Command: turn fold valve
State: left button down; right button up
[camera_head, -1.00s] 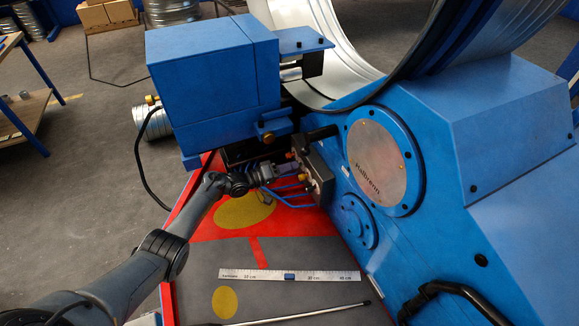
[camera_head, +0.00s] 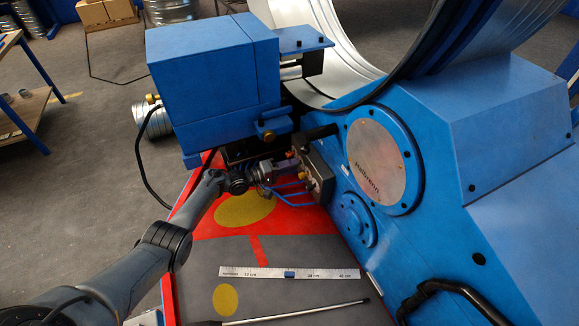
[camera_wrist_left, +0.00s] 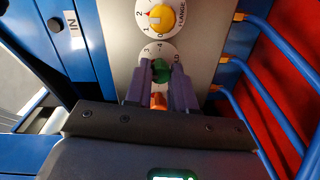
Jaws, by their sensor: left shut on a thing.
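A grey valve panel (camera_head: 320,172) is fixed to the blue machine, with hoses at its side. In the left wrist view the panel (camera_wrist_left: 207,45) carries a yellow knob (camera_wrist_left: 161,17) on a white numbered dial. Below it a green knob (camera_wrist_left: 160,70) sits on a second numbered dial, whose label is hidden. My left gripper (camera_head: 288,168) reaches the panel from the left. Its fingers (camera_wrist_left: 160,76) are shut on the green knob, one on each side. An orange part (camera_wrist_left: 158,101) shows between the fingers, partly hidden. My right gripper is not in view.
Blue hoses (camera_wrist_left: 267,62) run beside the panel. A blue box-shaped head (camera_head: 215,85) overhangs my left gripper. A ruler (camera_head: 290,273) and a thin rod (camera_head: 300,313) lie on the grey and red surface in front. A black handle (camera_head: 450,290) stands at lower right.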

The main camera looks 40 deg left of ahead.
pick_arm(q)
jog(key=c, duration=1)
grip_release()
jog(key=shift+o, duration=0.2)
jog(key=p+v, duration=0.3)
jog(key=v, duration=0.8)
